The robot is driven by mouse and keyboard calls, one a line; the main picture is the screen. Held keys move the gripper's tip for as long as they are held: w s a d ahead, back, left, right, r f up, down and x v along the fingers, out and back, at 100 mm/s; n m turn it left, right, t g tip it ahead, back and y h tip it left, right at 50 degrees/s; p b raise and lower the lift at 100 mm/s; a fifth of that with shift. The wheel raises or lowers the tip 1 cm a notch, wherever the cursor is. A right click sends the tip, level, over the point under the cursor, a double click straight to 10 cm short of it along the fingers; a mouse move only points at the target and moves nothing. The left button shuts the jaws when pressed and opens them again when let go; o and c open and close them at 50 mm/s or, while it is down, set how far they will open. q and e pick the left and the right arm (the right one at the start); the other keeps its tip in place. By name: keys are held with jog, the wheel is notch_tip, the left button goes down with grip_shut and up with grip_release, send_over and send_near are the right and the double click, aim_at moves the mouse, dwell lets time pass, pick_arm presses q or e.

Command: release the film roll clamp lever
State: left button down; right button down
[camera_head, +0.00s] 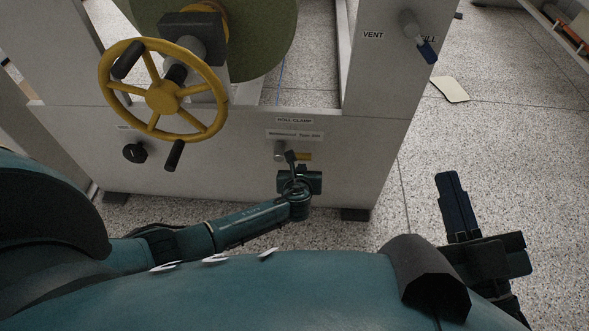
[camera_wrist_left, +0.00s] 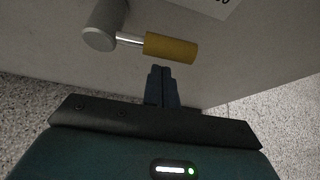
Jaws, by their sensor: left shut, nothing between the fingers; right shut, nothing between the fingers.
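The roll clamp lever (camera_head: 304,156) has a yellow grip and sits on the front panel of the machine, under the "ROLL CLAMP" label (camera_head: 294,120). In the left wrist view its yellow grip (camera_wrist_left: 171,48) points right from a grey round hub (camera_wrist_left: 100,38) on a thin metal rod. My left gripper (camera_head: 290,156) is at the lever in the head view. In the left wrist view its shut fingertips (camera_wrist_left: 160,70) are just below the yellow grip, with nothing between them; whether they touch it I cannot tell. My right gripper (camera_head: 447,178) is shut and empty, off to the right above the floor.
A yellow handwheel (camera_head: 163,97) with black handles stands out at the panel's left, with a black knob (camera_head: 134,153) below it. The speckled floor right of the machine is mostly clear, with a pale sheet (camera_head: 450,89).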

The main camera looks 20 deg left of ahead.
aim_at(299, 157)
pick_arm(q)
jog(key=shift+w+r, duration=0.1)
jog(key=shift+r, duration=0.45)
pick_arm(e)
jog(key=shift+a+f+g, duration=0.3)
jog(key=shift+a+f, duration=0.15)
jog(key=shift+a, duration=0.15)
pick_arm(q)
jog(key=shift+r+p, duration=0.15)
jog(key=shift+p, duration=0.2)
pick_arm(e)
jog(key=shift+m, duration=0.3)
pick_arm(q)
jog(key=shift+r+n+h, duration=0.2)
jog(key=shift+n+h, duration=0.1)
jog(key=shift+h, duration=0.1)
pick_arm(e)
jog(key=shift+f+h, duration=0.2)
jog(key=shift+h, duration=0.2)
